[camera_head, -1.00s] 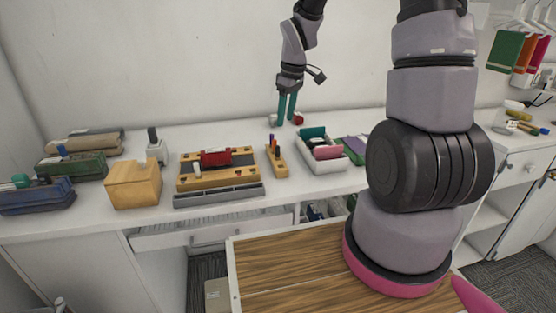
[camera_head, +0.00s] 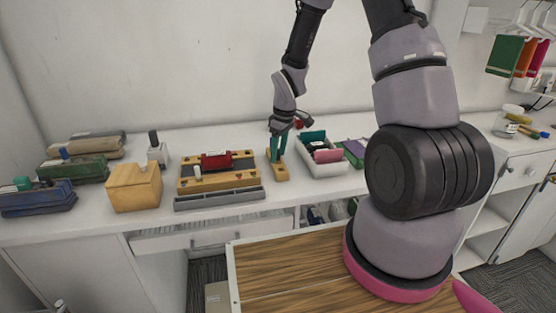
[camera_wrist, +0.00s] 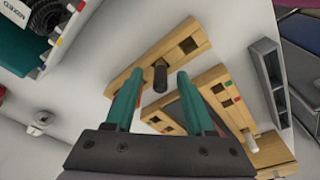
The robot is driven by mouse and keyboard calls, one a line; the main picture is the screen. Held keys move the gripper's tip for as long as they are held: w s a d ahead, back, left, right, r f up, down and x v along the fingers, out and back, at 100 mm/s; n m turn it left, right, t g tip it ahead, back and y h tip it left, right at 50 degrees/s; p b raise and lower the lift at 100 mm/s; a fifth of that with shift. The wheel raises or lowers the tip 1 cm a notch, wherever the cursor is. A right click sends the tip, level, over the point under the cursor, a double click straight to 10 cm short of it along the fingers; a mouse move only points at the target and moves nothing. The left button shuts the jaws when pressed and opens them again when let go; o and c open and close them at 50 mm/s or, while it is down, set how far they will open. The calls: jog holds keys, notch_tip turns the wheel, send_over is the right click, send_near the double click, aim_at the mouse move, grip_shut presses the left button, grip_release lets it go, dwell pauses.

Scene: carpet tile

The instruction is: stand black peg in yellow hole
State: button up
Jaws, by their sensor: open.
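The black peg (camera_wrist: 160,78) shows in the wrist view as a short dark cylinder at a narrow wooden rack (camera_wrist: 192,42). My gripper (camera_wrist: 160,74) is open, with one teal finger on each side of the peg and gaps visible. In the head view my gripper (camera_head: 277,152) is low over the rack (camera_head: 280,172), and its fingers hide the peg. A wooden board (camera_wrist: 208,80) with dark square holes and small coloured marks lies beside the rack in the wrist view. I cannot tell which hole is yellow.
The larger wooden board (camera_head: 185,184) with a red block (camera_head: 215,160) is left of the rack. A white tray (camera_head: 325,171) is close on the right. A wooden box (camera_head: 134,188) stands farther left. The wall is behind.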

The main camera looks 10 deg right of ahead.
jog(key=shift+f, duration=0.1)
jog(key=shift+c, duration=0.3)
grip_shut()
